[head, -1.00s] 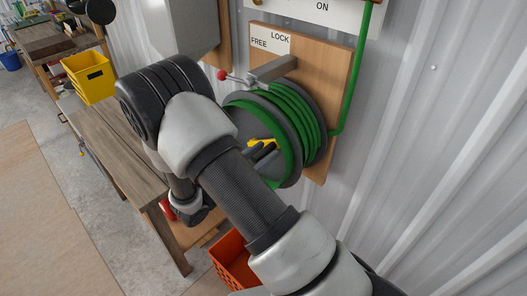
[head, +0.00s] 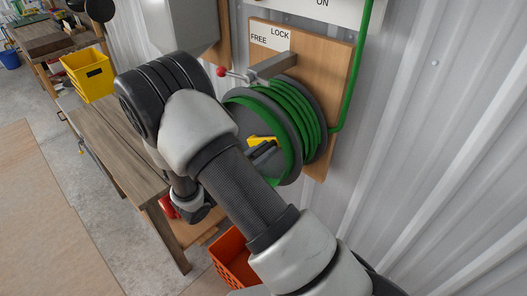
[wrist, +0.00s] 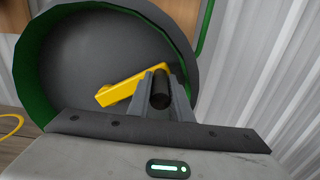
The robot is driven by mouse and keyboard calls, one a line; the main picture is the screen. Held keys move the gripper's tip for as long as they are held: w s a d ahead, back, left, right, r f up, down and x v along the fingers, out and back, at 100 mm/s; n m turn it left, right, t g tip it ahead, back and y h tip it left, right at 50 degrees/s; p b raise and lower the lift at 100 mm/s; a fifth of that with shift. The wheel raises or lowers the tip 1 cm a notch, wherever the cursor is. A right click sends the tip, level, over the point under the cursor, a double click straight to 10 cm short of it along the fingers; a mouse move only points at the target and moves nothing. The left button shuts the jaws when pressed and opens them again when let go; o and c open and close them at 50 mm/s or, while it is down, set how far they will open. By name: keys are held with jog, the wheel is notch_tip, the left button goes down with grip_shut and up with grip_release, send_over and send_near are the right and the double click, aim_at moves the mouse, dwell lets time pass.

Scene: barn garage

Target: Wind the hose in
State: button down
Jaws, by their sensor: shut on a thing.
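The hose reel is a dark grey drum with green hose (head: 287,108) wound on it, mounted on a wooden board on the wall. A yellow crank arm (wrist: 122,89) with a black handle (wrist: 160,90) sits on the near face of the drum (wrist: 95,50). The crank also shows in the head view (head: 261,140), partly hidden by my arm. My gripper (wrist: 161,92) is shut on the black handle, one finger on each side. A lever with a red ball (head: 221,71) points left, on the side of the FREE label.
A green hose length (head: 355,75) runs up the wall to the right of the board. An orange crate (head: 231,258) stands below the reel. A yellow curved line (wrist: 12,126) shows left in the wrist view.

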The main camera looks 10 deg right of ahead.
notch_tip(320, 180, down, 6)
jog(key=s+m+b, duration=0.1)
jog(key=m+b, duration=0.4)
jog(key=b, duration=0.3)
jog(key=shift+s+d+f+b, duration=0.2)
jog(key=shift+d+b, duration=0.1)
jog(key=shift+d, duration=0.15)
jog(key=c, duration=1.6)
grip_release()
jog(key=shift+a, duration=0.1)
jog(key=v, duration=1.7)
jog(key=shift+s+a, duration=0.1)
jog(key=shift+s, duration=0.05)
